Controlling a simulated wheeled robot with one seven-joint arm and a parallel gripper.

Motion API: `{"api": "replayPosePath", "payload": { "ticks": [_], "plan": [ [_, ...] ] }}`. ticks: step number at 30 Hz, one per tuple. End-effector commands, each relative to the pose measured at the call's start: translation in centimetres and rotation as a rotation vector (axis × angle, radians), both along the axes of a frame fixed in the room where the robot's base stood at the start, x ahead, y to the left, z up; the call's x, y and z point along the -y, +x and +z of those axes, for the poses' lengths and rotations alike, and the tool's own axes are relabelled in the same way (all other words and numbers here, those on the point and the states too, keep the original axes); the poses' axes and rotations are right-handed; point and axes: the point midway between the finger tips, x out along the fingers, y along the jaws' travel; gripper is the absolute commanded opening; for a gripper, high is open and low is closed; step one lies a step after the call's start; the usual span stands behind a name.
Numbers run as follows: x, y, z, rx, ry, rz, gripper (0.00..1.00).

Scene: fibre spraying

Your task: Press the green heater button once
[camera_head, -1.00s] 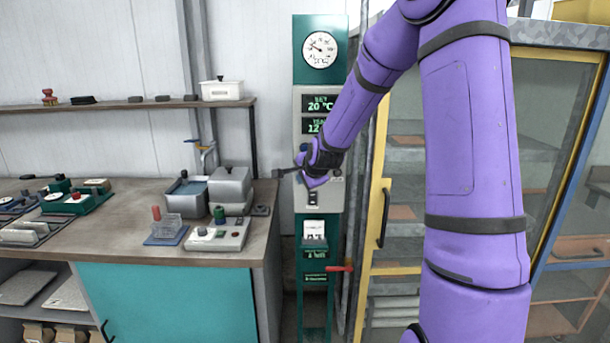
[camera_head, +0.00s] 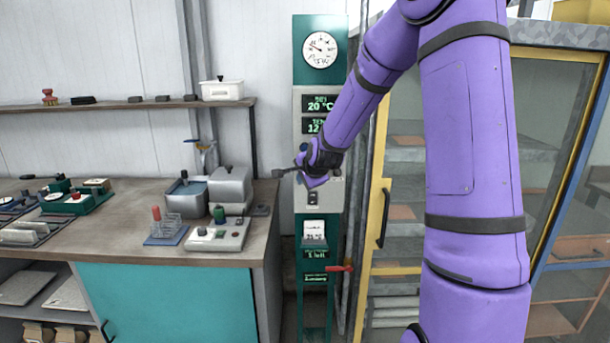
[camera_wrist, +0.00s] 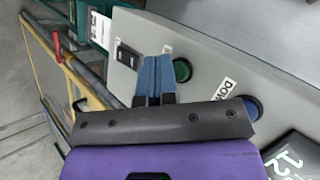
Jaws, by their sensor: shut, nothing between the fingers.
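The green button (camera_wrist: 182,70) is a round cap on the grey control panel in the wrist view. My gripper (camera_wrist: 153,70) shows there as two blue fingers, closed together, with nothing between them. The fingertips appear just to the left of the green button in that view; I cannot tell how far they are off the panel. The green button is hidden there behind my wrist.
A blue button (camera_wrist: 247,108) with a partly readable label is to the right of the green one. A black switch (camera_wrist: 127,55) is on the left. A yellow-framed cabinet (camera_head: 380,215) stands right of the column, a workbench (camera_head: 130,225) left.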

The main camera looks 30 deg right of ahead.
Motion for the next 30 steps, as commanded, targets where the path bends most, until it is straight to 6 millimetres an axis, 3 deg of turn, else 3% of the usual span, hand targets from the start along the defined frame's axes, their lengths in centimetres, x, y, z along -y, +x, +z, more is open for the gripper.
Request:
{"api": "replayPosePath", "payload": {
  "ticks": [30],
  "plan": [
    [0.65,0.93,0.01,0.000,0.000,0.000,0.00]
  ]
}}
